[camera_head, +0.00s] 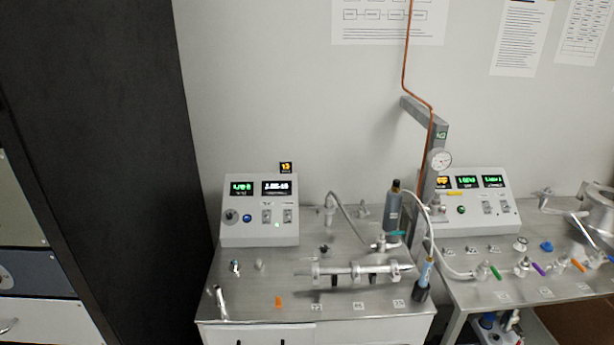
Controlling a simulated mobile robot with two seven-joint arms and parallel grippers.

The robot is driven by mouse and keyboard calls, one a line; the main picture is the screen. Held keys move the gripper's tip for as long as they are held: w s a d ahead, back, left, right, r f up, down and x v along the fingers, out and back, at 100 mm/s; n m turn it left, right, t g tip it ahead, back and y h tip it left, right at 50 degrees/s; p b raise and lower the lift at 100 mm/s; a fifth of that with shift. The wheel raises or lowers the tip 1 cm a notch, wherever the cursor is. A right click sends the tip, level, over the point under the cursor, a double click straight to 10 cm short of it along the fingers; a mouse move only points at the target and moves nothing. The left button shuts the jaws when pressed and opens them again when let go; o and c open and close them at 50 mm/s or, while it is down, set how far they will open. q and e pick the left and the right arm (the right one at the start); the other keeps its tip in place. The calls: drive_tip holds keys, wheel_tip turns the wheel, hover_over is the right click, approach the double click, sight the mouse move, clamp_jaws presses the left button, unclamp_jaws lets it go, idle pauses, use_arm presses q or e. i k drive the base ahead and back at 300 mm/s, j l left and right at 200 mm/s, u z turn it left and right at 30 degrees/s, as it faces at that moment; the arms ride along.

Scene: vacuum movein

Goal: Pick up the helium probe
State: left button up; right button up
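The holder is near the right front corner of the left steel bench (255,315). A pale hose (428,225) loops down behind the probe; I cannot tell whether it joins it. The probe's lower end is hidden in the holder. Neither of my grippers is in view.
A horizontal metal pipe assembly (350,270) lies left of the probe. A dark cylinder (392,210) stands behind it. A grey control box (260,212) is at the back left. Valves with coloured handles (538,269) line the right bench. The front-left bench is mostly clear.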

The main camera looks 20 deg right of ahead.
sight(429, 263)
drive_tip(key=z, duration=1.25)
